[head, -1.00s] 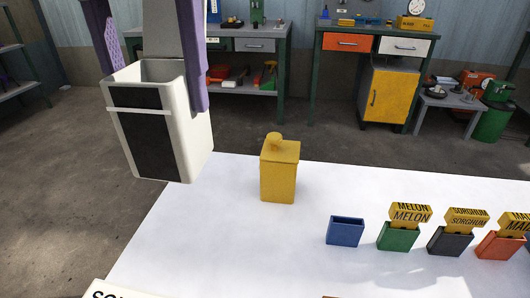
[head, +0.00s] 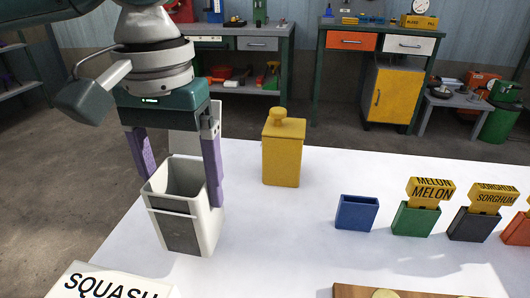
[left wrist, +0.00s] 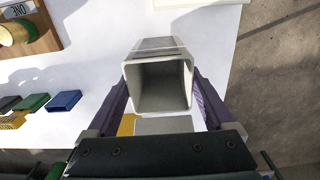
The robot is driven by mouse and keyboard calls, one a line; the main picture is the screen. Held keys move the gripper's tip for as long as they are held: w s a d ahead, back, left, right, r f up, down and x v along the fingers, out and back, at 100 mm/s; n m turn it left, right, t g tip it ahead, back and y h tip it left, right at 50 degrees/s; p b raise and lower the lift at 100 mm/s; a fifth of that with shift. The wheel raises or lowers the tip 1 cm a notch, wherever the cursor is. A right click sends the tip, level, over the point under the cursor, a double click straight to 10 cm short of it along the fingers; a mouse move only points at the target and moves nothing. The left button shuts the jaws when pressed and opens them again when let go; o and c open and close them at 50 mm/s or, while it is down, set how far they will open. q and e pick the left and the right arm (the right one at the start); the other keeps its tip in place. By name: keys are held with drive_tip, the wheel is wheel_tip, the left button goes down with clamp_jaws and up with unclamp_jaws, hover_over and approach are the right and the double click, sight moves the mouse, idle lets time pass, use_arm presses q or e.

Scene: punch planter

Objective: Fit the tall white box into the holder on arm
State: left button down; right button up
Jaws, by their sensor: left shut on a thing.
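The tall white box (head: 180,215) is open at the top and has dark grey panels on its front. My left gripper (head: 183,185) is shut on it, one purple finger along each side. The box is upright or slightly tilted near the table's left side; I cannot tell if its bottom touches the table. In the left wrist view I look down into the empty box (left wrist: 160,88), between the fingers. A pale upright plate (head: 184,142) shows behind the box; whether it belongs to the box or a holder is unclear. My right gripper is out of view.
A yellow lidded canister (head: 281,158) stands right of the box. Blue (head: 357,213), green (head: 412,219) and dark grey (head: 472,225) pockets stand further right, the latter two with yellow cards. A SQUASH sign (head: 115,284) and wooden board (head: 365,291) lie in front.

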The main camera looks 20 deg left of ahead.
use_arm(q)
wheel_tip(320, 180, down, 3)
drive_tip(key=shift+r+b, duration=0.1)
drive_tip(key=shift+b, duration=0.2)
unclamp_jaws()
